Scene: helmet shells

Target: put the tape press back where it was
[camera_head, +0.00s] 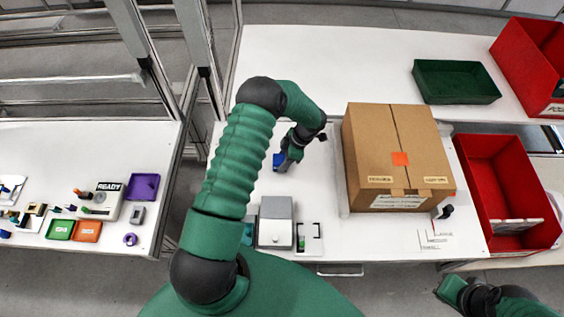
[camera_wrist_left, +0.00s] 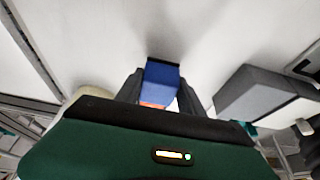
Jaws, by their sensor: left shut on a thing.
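My left gripper (camera_head: 284,158) is over the white table, left of the cardboard box. It is shut on a small blue block with a dark top, which looks like the tape press (camera_head: 280,162). In the left wrist view the tape press (camera_wrist_left: 162,76) sits between the two dark fingers (camera_wrist_left: 160,92), with an orange-red patch at its near end. I cannot tell whether it touches the table. My right gripper (camera_head: 453,290) is low at the right, off the table's front edge; its fingers are not clear.
The closed cardboard box (camera_head: 395,150) fills the table's middle right. A grey box-shaped device (camera_head: 275,222) and a small white tray (camera_head: 309,238) stand at the front left. A dark-knobbed tool (camera_head: 444,212) and labelled marks (camera_head: 435,240) are front right. Red bins (camera_head: 510,190) lie beyond.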

